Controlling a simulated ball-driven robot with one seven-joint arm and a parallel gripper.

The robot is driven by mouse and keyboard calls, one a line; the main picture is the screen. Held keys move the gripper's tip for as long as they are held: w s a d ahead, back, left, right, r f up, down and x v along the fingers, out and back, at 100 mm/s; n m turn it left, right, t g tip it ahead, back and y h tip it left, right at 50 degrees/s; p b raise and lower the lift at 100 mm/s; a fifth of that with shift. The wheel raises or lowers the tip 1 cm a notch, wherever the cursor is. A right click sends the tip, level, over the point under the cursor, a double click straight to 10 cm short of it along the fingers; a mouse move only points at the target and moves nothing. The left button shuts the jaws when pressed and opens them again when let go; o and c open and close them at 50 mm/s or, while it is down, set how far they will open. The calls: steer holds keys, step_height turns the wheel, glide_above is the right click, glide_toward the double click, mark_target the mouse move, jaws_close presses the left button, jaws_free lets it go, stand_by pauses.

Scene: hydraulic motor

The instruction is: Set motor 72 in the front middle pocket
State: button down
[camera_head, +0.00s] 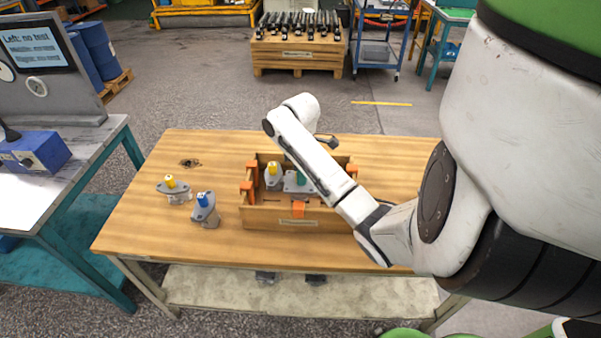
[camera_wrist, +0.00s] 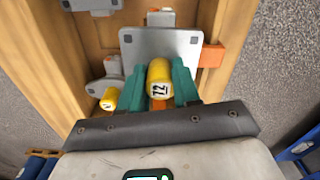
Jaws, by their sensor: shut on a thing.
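My gripper (camera_wrist: 160,88) has its teal fingers shut on the yellow cap of motor 72 (camera_wrist: 150,45), whose number shows between them. Its grey flange lies over the wooden crate. In the head view, motor 72 (camera_head: 294,187) is in the crate's middle, behind its front wall (camera_head: 270,217), partly hidden by my arm. I cannot tell whether it rests on the crate floor. Another yellow-capped motor (camera_head: 273,178) stands in the crate just left of it; it also shows at left in the wrist view (camera_wrist: 107,99), its number unclear.
A yellow-capped motor (camera_head: 174,190) and a blue-capped motor (camera_head: 205,209) stand on the table (camera_head: 150,235) left of the crate. Orange dividers (camera_head: 298,209) line the crate. A bench with a screen (camera_head: 38,50) is at far left. The table's front left is clear.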

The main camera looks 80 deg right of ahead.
mark_target(300, 189)
steer(key=shift+f+b, duration=1.5)
steer(key=shift+f, duration=1.3)
steer(key=shift+f, duration=0.55)
steer(key=c, duration=0.7)
jaws_free()
steer(key=shift+c, duration=0.2)
steer(key=shift+f, duration=0.1)
steer(key=shift+r, duration=0.6)
step_height(300, 189, up, 10)
steer(key=p, duration=0.5)
steer(key=shift+f+p, duration=0.1)
steer(key=shift+p, duration=0.2)
